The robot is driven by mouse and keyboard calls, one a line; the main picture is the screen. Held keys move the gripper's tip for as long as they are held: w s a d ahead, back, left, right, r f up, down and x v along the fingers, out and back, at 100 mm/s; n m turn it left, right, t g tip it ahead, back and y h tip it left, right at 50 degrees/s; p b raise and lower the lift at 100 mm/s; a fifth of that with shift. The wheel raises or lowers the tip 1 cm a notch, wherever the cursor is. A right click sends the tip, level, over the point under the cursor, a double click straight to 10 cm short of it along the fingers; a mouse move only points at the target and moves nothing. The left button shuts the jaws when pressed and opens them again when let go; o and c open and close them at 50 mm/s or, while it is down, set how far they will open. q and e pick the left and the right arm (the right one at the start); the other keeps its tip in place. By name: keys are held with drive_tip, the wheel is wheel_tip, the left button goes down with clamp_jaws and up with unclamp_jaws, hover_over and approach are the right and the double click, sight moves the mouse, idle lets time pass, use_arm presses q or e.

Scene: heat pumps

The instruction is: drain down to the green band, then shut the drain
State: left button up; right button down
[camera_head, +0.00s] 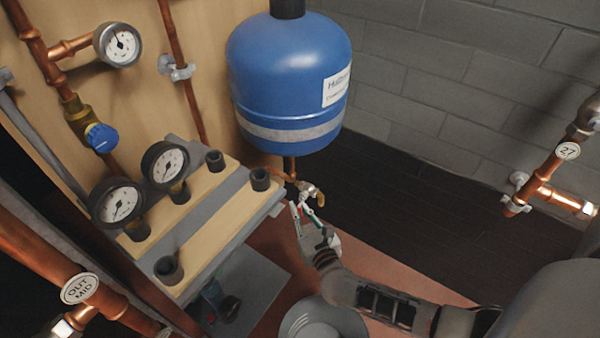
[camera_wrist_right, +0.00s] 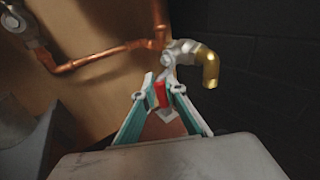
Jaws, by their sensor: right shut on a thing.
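A small drain valve (camera_head: 308,190) with a brass spout sits on copper pipe below the blue tank (camera_head: 290,80). In the right wrist view the valve (camera_wrist_right: 182,50) has a silver body, and its brass spout (camera_wrist_right: 209,68) turns downward. My right gripper (camera_head: 306,213) is at the valve from below. In the wrist view its teal fingers (camera_wrist_right: 164,88) are shut on the red drain handle (camera_wrist_right: 160,96), which is partly hidden between them. Three round gauges show: upper left (camera_head: 118,45) and two on the manifold (camera_head: 116,203) (camera_head: 165,164). I cannot make out a green band. My left gripper is not in view.
The manifold block (camera_head: 215,215) with black caps stands left of my right gripper. A blue-knobbed valve (camera_head: 101,137) and copper pipes line the left wall. A grey round vessel (camera_head: 323,320) is on the floor below. Copper pipe tagged 27 (camera_head: 545,175) is at right.

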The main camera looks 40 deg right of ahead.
drive_tip(key=shift+w+a+r+m+t, duration=0.1)
drive_tip(key=shift+w+a+m+t, duration=0.2)
drive_tip(key=shift+t, duration=0.1)
idle(0.3)
drive_tip(key=c, duration=2.1)
unclamp_jaws()
drive_tip(key=shift+d, duration=0.1)
drive_tip(key=shift+s, duration=0.1)
drive_tip(key=shift+s, duration=0.1)
drive_tip(key=shift+s, duration=0.35)
drive_tip(key=v, duration=0.6)
drive_tip(key=shift+s+a, duration=0.2)
drive_tip(key=shift+s, duration=0.05)
